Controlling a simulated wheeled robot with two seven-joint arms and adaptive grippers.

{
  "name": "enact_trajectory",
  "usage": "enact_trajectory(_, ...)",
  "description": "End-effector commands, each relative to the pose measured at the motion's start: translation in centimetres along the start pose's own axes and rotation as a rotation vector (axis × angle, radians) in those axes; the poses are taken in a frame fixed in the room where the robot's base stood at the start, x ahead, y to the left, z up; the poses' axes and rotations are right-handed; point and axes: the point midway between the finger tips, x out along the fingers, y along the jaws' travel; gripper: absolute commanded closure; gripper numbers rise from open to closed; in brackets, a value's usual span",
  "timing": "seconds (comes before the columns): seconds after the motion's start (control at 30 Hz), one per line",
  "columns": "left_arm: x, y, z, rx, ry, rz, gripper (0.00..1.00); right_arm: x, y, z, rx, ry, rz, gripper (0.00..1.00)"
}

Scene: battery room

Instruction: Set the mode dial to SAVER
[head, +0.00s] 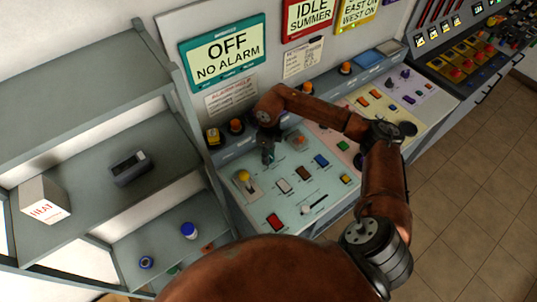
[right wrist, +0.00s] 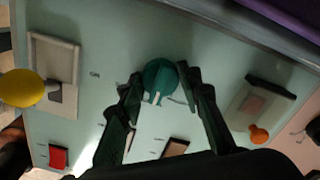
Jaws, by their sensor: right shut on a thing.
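The mode dial (right wrist: 160,76) is a round teal knob with a pale mark on its lower edge, on the light green panel (right wrist: 118,58). My right gripper (right wrist: 162,84) has one finger on each side of the knob and is shut on it. In the head view my right gripper (head: 267,155) reaches down to the upper part of this panel and mostly hides the dial. The labels around the dial are too small to read. A teal display (head: 226,56) above reads OFF, NO ALARM. My left gripper is not in view.
A yellow-knobbed lever (head: 244,177) stands left of the gripper, and an orange-tipped switch (right wrist: 258,133) sits to its right. Several coloured buttons and a slider (head: 314,205) lie nearer. Grey shelves (head: 85,185) stand at the left; tiled floor is clear at the right.

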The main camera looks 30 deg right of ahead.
Motion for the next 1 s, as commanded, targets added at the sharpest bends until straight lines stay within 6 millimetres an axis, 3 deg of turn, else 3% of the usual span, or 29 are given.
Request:
enact_trajectory(0.23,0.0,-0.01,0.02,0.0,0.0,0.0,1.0,-0.03,0.02,0.0,0.0,0.0,0.0,0.92)
enact_trajectory(0.57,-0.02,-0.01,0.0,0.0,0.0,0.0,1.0,-0.06,-0.01,0.02,0.063,0.0,0.0,0.92)
enact_trajectory(1.0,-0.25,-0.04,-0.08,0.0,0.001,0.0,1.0,-0.13,-0.09,0.0,0.398,0.0,0.0,0.92)
